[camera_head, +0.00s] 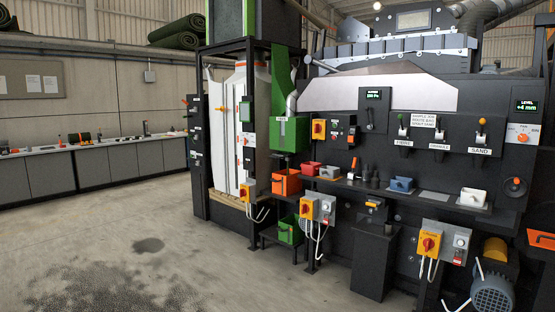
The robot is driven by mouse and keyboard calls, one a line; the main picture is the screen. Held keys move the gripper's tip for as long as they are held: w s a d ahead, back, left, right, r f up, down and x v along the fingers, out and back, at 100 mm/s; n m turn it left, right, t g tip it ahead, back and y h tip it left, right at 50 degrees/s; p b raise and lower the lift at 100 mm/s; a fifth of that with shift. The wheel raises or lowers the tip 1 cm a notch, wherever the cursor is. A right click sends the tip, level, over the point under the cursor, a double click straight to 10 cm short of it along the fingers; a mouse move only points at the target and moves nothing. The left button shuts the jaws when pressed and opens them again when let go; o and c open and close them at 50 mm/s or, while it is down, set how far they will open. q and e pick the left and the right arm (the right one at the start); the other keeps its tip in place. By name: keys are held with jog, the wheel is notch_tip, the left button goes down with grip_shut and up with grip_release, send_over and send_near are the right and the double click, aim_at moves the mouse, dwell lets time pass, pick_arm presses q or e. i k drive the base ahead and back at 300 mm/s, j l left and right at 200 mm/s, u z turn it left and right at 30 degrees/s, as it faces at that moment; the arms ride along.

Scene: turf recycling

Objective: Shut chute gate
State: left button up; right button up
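Neither of my grippers is in view. A green chute (281,72) runs down to a green box (289,135) left of the middle. I cannot clearly make out a gate on it.
An orange bin (287,182) stands below the green box. A motor (492,288) sits at lower right.

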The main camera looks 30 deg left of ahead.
aim_at(280, 156)
jog(key=i+j+u, duration=1.05)
jog(key=i, duration=0.65)
jog(key=i+u, duration=0.35)
jog(key=i, duration=0.7)
jog(key=i+z, duration=0.1)
jog(key=i, duration=0.65)
jog(key=i+j, duration=0.2)
jog(key=i, duration=0.55)
jog(key=i+j+z, duration=0.15)
jog(key=i, duration=0.65)
